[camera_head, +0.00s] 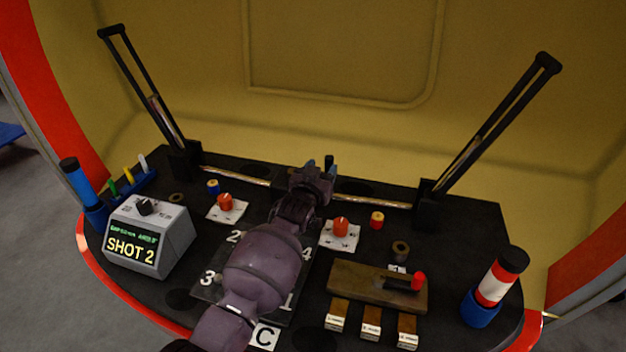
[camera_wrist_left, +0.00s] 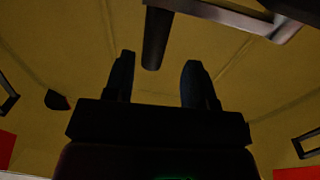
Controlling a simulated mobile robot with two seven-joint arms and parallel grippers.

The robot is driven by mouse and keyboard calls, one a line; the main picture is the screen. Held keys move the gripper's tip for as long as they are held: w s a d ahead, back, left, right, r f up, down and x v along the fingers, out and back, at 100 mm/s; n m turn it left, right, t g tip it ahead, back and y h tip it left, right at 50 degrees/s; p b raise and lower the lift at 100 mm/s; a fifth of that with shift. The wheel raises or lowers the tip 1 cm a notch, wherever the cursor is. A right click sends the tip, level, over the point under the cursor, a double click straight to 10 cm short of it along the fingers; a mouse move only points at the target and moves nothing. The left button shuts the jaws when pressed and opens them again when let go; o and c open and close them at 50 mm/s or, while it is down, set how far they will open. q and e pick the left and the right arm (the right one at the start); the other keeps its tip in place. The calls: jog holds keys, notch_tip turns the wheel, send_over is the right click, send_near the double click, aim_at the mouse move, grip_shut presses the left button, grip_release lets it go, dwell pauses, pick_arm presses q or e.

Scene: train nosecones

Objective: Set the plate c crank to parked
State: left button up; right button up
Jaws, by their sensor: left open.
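The dark plate (camera_head: 207,287) with white numbers 1 to 4 lies on the black table, with a white "C" card (camera_head: 265,337) at its near edge. My left arm lies over the middle of this plate, so any crank there is hidden. My left gripper (camera_head: 322,166) is beyond the plate, near the table's back edge, open with nothing seen in it. In the left wrist view its two dark fingers (camera_wrist_left: 158,80) stand apart against the yellow wall. A dark cylinder (camera_wrist_left: 155,40) shows past the fingertips; I cannot tell what it is. My right gripper is not in view.
A wooden board (camera_head: 350,288) with a black arm and red knob (camera_head: 418,279) sits to the right. Orange knobs on white cards (camera_head: 225,202) flank the plate. A grey "SHOT 2" box (camera_head: 150,235) stands left. Tall black levers (camera_head: 490,130) rise at both back corners.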

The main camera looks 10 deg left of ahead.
pick_arm(q)
jog(key=p+v, duration=0.1)
jog(key=v, duration=0.4)
jog(key=shift+a, duration=0.1)
dwell(0.5)
